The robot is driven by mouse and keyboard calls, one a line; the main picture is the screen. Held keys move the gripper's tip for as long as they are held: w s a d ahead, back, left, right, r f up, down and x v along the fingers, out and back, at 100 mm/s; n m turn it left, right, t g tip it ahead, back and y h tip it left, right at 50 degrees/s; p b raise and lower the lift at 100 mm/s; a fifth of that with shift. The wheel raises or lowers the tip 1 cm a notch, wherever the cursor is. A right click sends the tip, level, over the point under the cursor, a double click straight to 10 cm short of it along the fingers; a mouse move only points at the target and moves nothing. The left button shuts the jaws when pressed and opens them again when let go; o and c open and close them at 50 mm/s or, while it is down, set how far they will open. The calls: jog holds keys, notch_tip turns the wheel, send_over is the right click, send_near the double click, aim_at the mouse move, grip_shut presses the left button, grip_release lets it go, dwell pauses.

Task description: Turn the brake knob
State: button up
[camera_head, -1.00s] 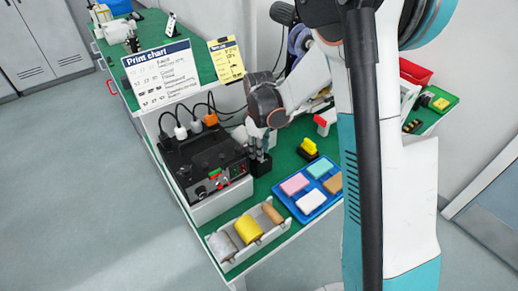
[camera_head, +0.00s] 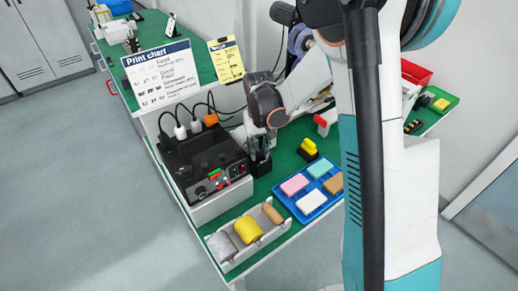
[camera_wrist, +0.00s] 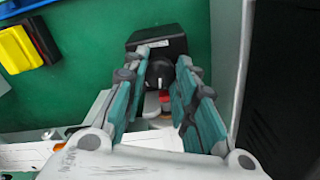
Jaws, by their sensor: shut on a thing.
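The brake knob (camera_wrist: 158,73) is a dark round knob on a small black box that stands on the green bench top. The black box (camera_wrist: 172,44) also shows in the camera_head view (camera_head: 261,168), to the right of the black control unit. My gripper (camera_wrist: 164,62) points down at the box, with its teal-and-grey fingers on either side of the knob and shut on it. In the camera_head view my gripper (camera_head: 261,156) is over the box, and the knob is hidden there. A red and white part (camera_wrist: 164,98) shows between the fingers in the wrist view.
The black control unit (camera_head: 206,160) with buttons and plugged cables stands left of the box. A yellow-topped black item (camera_head: 308,148) and a blue tray (camera_head: 298,207) with coloured blocks are to the right. A grey bin (camera_head: 222,246) with rolls lies in front.

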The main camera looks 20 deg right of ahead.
jog(key=m, duration=0.6)
jog(key=shift+m, duration=0.4)
dwell(0.3)
jog(key=o, duration=0.8)
